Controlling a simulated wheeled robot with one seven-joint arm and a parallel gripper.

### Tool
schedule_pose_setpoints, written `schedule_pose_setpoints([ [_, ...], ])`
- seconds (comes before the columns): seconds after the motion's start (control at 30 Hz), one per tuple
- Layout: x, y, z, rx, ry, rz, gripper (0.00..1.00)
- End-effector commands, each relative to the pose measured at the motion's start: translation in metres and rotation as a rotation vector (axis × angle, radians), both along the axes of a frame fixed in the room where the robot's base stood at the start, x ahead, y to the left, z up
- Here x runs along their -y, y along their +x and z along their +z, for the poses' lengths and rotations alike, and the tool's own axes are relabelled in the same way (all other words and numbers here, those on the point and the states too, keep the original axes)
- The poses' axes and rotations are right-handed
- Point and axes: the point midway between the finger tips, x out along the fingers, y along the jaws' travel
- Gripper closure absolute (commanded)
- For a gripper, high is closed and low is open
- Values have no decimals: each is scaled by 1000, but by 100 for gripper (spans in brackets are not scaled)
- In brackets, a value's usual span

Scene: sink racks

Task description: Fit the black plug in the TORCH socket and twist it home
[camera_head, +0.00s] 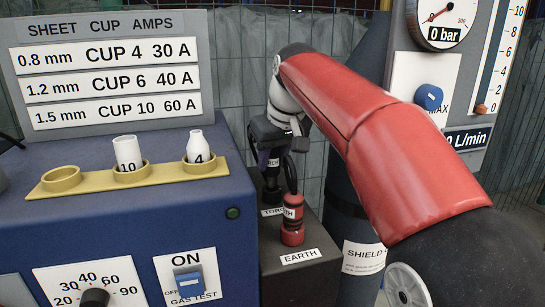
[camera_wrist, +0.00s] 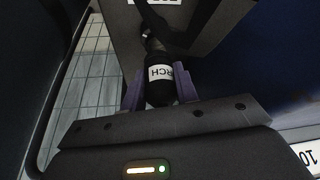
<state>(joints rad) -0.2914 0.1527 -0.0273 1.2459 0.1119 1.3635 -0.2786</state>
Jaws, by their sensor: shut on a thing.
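My gripper (camera_wrist: 160,88) is shut on the black plug (camera_wrist: 158,94), with a purple finger on each side of it. The plug has a white label, partly readable as "RCH". In the head view my gripper (camera_head: 268,155) is above the TORCH label (camera_head: 272,211), on the dark box beside the blue machine. The plug's lower part (camera_head: 271,187) shows there as a dark upright shape just behind the label. The TORCH socket is hidden by the plug and the red plug. I cannot tell whether the plug is seated in it.
A red plug (camera_head: 292,222) with a black cable stands at the EARTH label (camera_head: 300,257), close in front of my gripper. The blue machine (camera_head: 130,235) is at left, with a yellow cup rack (camera_head: 190,170) on it. A dark cylinder (camera_head: 345,190) stands at right.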

Motion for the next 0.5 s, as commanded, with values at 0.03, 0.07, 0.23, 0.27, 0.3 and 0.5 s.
schedule_pose_setpoints([
  [0.03, 0, 0, -2, 1, 1, 0, 96],
  [0.07, 0, 0, -3, 1, 1, 0, 96],
  [0.23, 0, 0, -7, 1, 0, 0, 96],
  [0.27, 0, 0, -7, 2, 0, 0, 96],
  [0.3, 0, 0, -8, 2, 0, 0, 96],
  [0.5, 0, 0, -13, 2, 0, 0, 96],
])
